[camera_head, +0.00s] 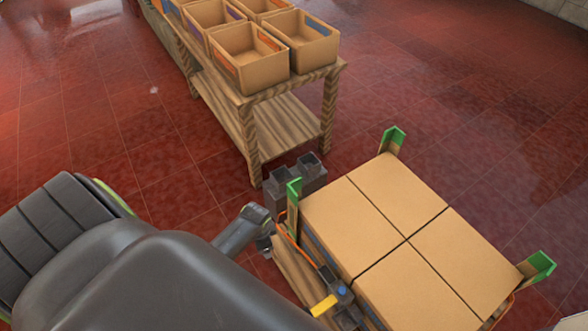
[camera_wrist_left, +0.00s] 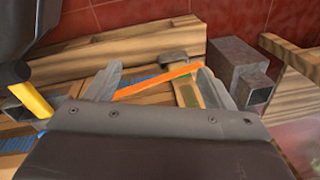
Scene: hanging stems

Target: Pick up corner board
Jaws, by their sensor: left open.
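Corner boards with green ends stand at corners of a stack of cartons: one at the near left (camera_head: 293,190), one at the back (camera_head: 394,138) and one at the right (camera_head: 538,266). My left gripper (camera_head: 265,243) is low beside the near-left corner of the stack. In the left wrist view its two grey fingers (camera_wrist_left: 160,88) are spread. An orange strap (camera_wrist_left: 160,82) and a piece with a green edge (camera_wrist_left: 187,92), likely a corner board, show between or just beyond them. Whether the fingers touch either is unclear. My right gripper is not in view.
Cartons (camera_head: 400,195) sit on a wooden pallet (camera_head: 296,272). A tool with a yellow handle (camera_head: 324,306) is at the stack's near side. Grey hollow blocks (camera_head: 283,190) stand behind my gripper. A wooden table (camera_head: 258,112) holds open bins (camera_head: 250,68). The red floor to the left is clear.

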